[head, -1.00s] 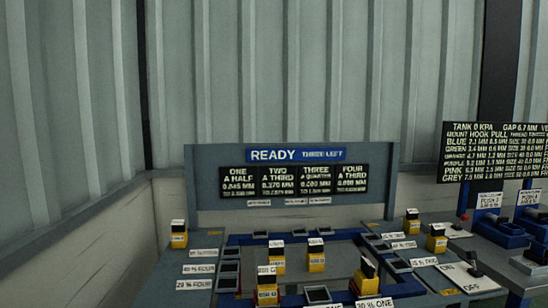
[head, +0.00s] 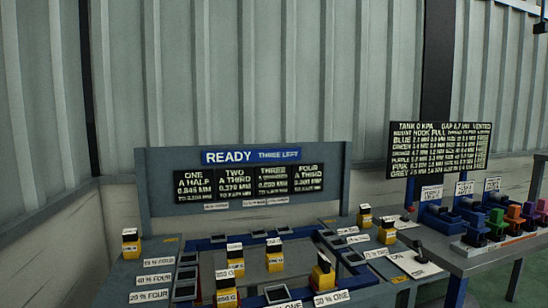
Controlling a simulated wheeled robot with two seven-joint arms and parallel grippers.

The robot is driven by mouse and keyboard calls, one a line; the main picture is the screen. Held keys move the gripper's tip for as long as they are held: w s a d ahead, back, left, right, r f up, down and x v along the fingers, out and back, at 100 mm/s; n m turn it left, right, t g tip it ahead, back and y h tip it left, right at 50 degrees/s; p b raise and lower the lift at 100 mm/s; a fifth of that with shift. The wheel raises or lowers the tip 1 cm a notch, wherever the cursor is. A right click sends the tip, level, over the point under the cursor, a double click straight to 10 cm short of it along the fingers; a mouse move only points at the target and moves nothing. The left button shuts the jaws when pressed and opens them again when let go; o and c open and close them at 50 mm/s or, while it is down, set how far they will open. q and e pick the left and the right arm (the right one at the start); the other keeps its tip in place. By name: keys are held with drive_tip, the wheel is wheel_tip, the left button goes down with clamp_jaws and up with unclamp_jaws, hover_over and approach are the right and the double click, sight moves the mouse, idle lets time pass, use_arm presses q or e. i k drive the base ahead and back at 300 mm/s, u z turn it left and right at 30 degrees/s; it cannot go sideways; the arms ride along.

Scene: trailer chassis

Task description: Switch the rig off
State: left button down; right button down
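The rig (head: 268,258) is a grey bench with blue rails below a grey panel. Its blue sign (head: 252,156) reads READY, THREE LEFT. A white switch plate (head: 412,267) lies at the rig's right front, with a legible ON label on its left part. A black lever (head: 419,251) stands up from the plate; I cannot tell for sure which side it leans to. Neither of my grippers is in view.
Several yellow-and-black blocks (head: 275,256) with white tops stand on the rig. A dark text board (head: 440,148) stands at the right, above a second bench with blue fixtures (head: 438,216) and coloured blocks (head: 497,222). A corrugated wall (head: 250,70) closes off the back.

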sight(417, 244)
drive_tip(key=k, duration=0.65)
drive_tip(key=z, duration=0.45)
drive_tip(key=i, duration=1.3)
drive_tip(key=z, duration=0.4)
